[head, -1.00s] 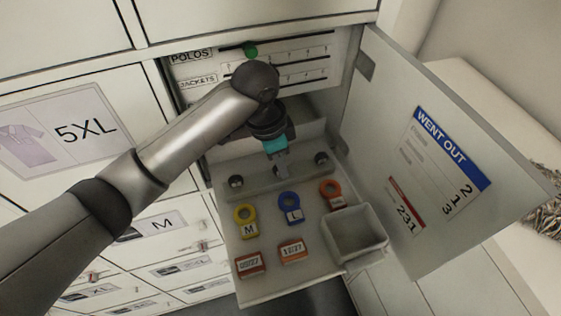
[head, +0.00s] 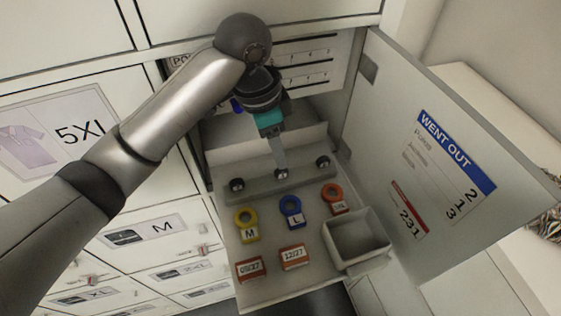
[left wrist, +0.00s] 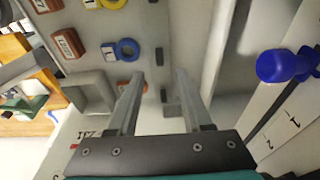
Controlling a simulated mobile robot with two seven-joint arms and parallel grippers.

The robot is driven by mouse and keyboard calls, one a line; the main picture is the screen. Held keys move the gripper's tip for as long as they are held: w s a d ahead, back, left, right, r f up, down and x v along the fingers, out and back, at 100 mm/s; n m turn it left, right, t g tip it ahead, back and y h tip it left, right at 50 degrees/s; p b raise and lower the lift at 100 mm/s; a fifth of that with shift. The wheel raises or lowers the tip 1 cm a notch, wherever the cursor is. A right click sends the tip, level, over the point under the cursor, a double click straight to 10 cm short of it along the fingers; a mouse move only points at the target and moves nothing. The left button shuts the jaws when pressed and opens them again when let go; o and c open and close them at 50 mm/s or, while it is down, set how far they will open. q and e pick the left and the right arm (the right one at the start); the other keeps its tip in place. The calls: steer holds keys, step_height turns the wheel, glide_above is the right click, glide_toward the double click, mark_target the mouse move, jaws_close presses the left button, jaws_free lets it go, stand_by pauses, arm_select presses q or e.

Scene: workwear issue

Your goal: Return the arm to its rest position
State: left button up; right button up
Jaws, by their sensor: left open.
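My left gripper (head: 281,172) is open and empty, hanging in front of the open cabinet just above the rail with dark round knobs. In the left wrist view its two fingers (left wrist: 160,84) stand apart with nothing between them. A blue knob (left wrist: 283,66) sits on the marked board to their right. The same board (head: 310,70) is partly hidden behind my arm in the head view. On the fold-out shelf (head: 275,245) lie a yellow M tag (head: 245,225), a blue L tag (head: 292,211) and an orange tag (head: 334,197), apart from the gripper.
Two date blocks, 03/27 (head: 251,270) and 12/27 (head: 293,257), lie at the shelf's front. A grey open bin (head: 358,238) stands at its right. The open door (head: 440,140) bounds the right side. Drawer fronts (head: 160,225) are at left.

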arm_select(q)
step_height(320, 180, up, 8)
steer(key=a, duration=0.1)
steer(key=shift+s+a, duration=0.2)
steer(key=shift+s, duration=0.05)
steer(key=shift+d, duration=0.1)
